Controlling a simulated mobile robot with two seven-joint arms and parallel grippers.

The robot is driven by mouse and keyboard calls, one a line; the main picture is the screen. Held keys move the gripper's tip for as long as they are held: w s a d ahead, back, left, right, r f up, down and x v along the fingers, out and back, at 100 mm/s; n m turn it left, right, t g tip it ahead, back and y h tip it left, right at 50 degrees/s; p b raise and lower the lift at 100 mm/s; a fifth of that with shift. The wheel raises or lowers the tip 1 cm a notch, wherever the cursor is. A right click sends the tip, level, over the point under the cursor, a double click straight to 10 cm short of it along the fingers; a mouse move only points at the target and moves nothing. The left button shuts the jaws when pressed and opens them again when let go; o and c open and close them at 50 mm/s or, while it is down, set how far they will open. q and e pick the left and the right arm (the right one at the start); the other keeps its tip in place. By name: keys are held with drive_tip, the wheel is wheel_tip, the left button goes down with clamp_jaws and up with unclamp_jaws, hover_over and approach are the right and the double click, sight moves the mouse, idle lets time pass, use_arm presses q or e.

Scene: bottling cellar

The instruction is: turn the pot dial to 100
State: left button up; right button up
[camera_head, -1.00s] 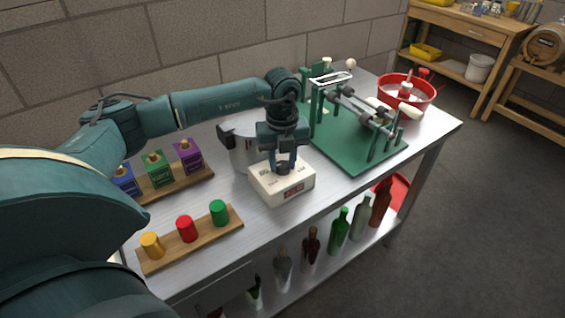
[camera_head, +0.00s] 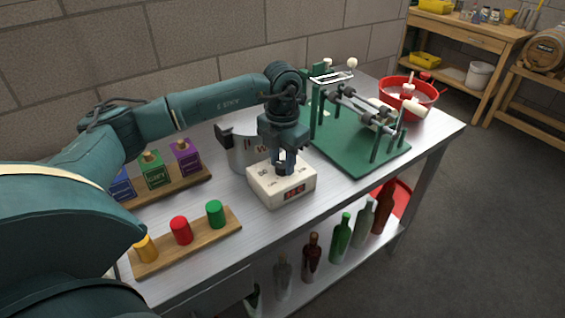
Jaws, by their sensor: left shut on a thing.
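A white control box (camera_head: 272,195) stands on the metal table (camera_head: 225,262) in front of the steel pot (camera_head: 238,152). It has printed marks on top and a small red lit display (camera_head: 295,192) on its front; the digits are too small to read surely. My left gripper (camera_head: 284,170) points down onto the top of the box. It is shut on the pot dial, which its fingers hide. My right gripper is not in view.
A green bottling rig (camera_head: 345,150) stands right of the box, with a red basin (camera_head: 425,92) behind. Wooden racks with coloured caps (camera_head: 181,230) and small boxes (camera_head: 153,170) lie left. Several bottles (camera_head: 341,238) stand on the lower shelf.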

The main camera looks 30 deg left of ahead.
sight(282, 164)
use_arm(q)
drive_tip(key=m, duration=0.2)
drive_tip(key=shift+m+b, duration=0.4)
drive_tip(key=shift+m, duration=0.5)
drive_tip(key=o, duration=1)
drive_tip(key=shift+c, duration=0.2)
wheel_tip(282, 164, up, 13)
drive_tip(key=b, duration=0.1)
drive_tip(key=shift+r, duration=0.15)
drive_tip(key=shift+s, duration=0.1)
